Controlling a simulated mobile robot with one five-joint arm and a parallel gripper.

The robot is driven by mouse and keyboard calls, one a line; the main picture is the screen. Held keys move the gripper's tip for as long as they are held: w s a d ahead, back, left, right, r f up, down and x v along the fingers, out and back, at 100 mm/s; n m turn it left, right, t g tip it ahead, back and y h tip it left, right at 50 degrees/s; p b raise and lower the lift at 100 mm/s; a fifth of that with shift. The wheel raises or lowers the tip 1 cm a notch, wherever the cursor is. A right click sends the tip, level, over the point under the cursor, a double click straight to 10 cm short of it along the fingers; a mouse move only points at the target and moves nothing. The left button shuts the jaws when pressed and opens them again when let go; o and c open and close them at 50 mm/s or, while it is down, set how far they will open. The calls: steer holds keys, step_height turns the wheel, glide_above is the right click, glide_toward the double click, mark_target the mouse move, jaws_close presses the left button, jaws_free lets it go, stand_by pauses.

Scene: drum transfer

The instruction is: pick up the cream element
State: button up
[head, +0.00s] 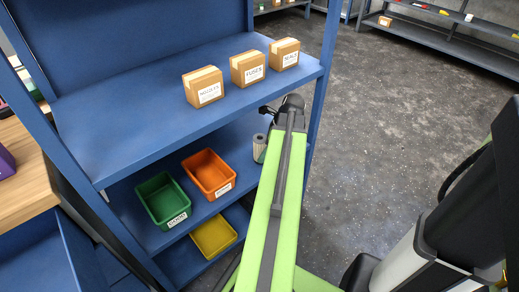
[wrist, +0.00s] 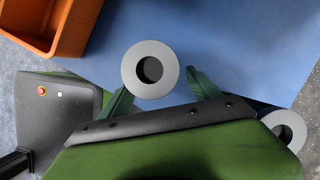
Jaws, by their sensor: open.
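In the wrist view, a cylinder with a grey ring top and dark central hole (wrist: 133,72) stands between the two green fingers of my gripper (wrist: 162,92). The fingers are open, one on each side of it; I cannot tell whether they touch it. A second grey-topped cylinder (wrist: 291,121) stands at the right, partly hidden by my gripper. Only grey tops show here, so I cannot tell which is the cream element. In the head view, a pale cylinder (head: 259,150) stands on the middle shelf beside my arm, below my gripper (head: 266,110).
An orange bin (head: 209,174) and a green bin (head: 162,201) stand on the same blue shelf (head: 140,232), left of the cylinder. A yellow bin (head: 213,237) is lower down. Several cardboard boxes (head: 248,68) stand on the upper shelf (head: 130,108). A blue post (head: 322,100) rises to the right.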

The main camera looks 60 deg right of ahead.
steer(key=shift+w+a+f+b, duration=0.3)
steer(key=shift+w+f+b, duration=0.45)
steer(key=shift+w, duration=0.15)
steer(key=shift+r, duration=0.2)
jaws_close()
steer(key=shift+r+p, duration=0.1)
steer(key=shift+p, duration=0.2)
